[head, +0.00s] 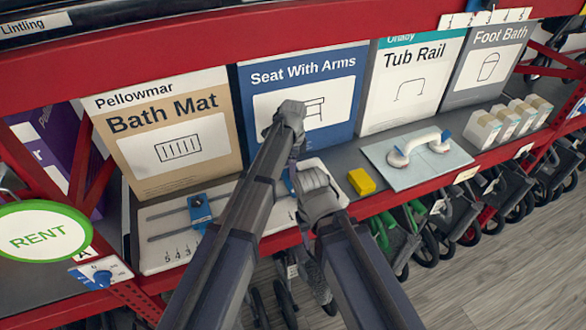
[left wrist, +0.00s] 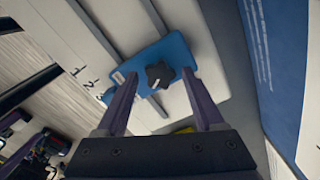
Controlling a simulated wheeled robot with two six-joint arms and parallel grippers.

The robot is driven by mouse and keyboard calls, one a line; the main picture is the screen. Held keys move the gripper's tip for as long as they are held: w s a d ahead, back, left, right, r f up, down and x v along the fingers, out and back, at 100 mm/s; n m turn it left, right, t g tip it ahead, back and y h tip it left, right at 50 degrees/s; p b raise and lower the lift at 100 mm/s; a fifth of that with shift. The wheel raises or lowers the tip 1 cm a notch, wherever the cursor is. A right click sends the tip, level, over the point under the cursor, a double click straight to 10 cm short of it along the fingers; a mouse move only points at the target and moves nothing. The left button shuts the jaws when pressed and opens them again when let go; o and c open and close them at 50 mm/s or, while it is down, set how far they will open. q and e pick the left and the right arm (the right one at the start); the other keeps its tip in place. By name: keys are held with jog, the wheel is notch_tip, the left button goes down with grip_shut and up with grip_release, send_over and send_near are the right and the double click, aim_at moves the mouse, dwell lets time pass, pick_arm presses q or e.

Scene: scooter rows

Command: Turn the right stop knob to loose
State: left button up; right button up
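The right stop is a blue plate (left wrist: 150,88) with a dark star-shaped knob (left wrist: 160,75), on a pale slotted board (left wrist: 205,35) with printed numbers. In the left wrist view the two fingers of my left gripper (left wrist: 160,78) stand apart, one on each side of the knob. I cannot tell whether they touch it. In the head view my left arm hides most of this stop; a bit of blue (head: 288,182) shows beside my left gripper (head: 292,168). My right gripper is hidden behind its own arm.
Another blue stop (head: 200,210) with a dark knob sits to the left on the board. Boxes, including Bath Mat (head: 175,145) and Seat With Arms (head: 335,85), stand behind. A yellow block (head: 361,182) and a handled panel (head: 418,172) lie right. A green RENT sign (head: 45,243) is at left.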

pick_arm(q)
grip_shut()
dwell(0.3)
jog(key=n, duration=0.4)
jog(key=shift+n, duration=0.4)
jog(key=n, duration=1)
jog(key=shift+n, duration=2.2)
